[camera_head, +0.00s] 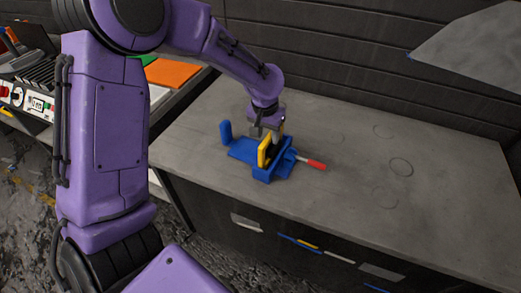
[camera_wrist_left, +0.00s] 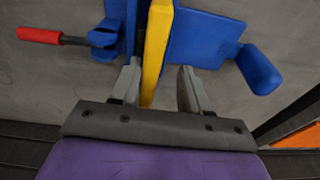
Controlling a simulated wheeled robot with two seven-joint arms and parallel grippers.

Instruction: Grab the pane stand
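The pane stand (camera_head: 241,151) is blue, with an upright yellow plate, a blue post at its left end and a red-handled part at its right. It stands on the grey bench top. In the left wrist view the stand (camera_wrist_left: 200,38) fills the upper middle, with the yellow plate (camera_wrist_left: 156,45) between my fingers. My left gripper (camera_head: 265,133) is directly over the stand at the yellow plate. In the left wrist view my left gripper (camera_wrist_left: 160,84) is open, with a clear gap between the plate and its right finger. My right gripper is out of view.
The grey bench (camera_head: 340,220) has free room right of the stand, with faint ring marks. Dark slatted panelling (camera_head: 330,50) stands behind it. A grey sheet (camera_head: 475,50) shows at upper right. An orange sheet (camera_head: 172,75) and a device with red knobs (camera_head: 25,98) are at left.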

